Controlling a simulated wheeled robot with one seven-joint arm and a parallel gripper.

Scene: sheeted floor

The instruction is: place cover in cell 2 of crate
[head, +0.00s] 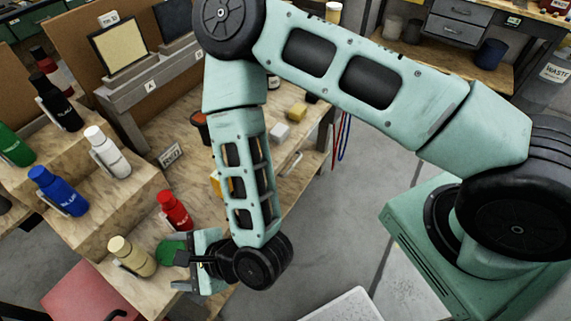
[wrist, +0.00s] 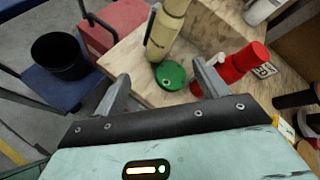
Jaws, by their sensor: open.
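A round green lid-like piece, probably the cover, lies on the lowest wooden step in the head view (head: 171,251). It also shows in the wrist view (wrist: 171,75), ahead of and between my fingertips. My gripper (head: 182,272) is open and empty, close to the green piece. In the wrist view its two fingers (wrist: 162,86) stand apart, with the green piece beyond them; I cannot tell whether they touch it. No crate with numbered cells can be made out in either view.
A beige bottle (head: 132,256) and a red bottle (head: 174,210) stand close on either side of the green piece. Blue (head: 57,191), white (head: 107,151) and other bottles stand on higher steps. A black bin (wrist: 60,55) and red box (wrist: 112,25) are beyond. Floor at right is partly clear.

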